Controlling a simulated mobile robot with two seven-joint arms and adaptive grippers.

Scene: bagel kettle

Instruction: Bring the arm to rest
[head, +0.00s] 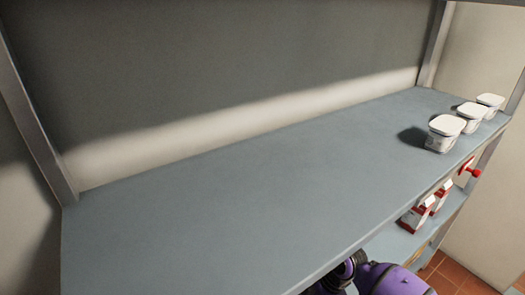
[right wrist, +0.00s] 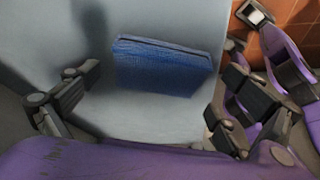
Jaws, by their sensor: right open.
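My right gripper (right wrist: 152,94) is open in the right wrist view, one dark finger at each side. A blue textured block-like object (right wrist: 165,66) lies on a pale grey-blue surface (right wrist: 140,20) beyond and between the fingers. There is a visible gap to the left finger; the distance in depth is hard to tell. In the head view only purple and black parts of my arm show at the bottom right, below the upper shelf's edge. Its fingers are hidden there. I cannot make out my left gripper in either view.
The upper shelf (head: 220,200) is bare across its left and middle. White-lidded tubs (head: 444,134) stand at its right end. Red and white cartons (head: 417,214) stand on a lower shelf (head: 390,246). Metal posts (head: 38,130) bound the shelf. Tiled floor (head: 455,275) shows at right.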

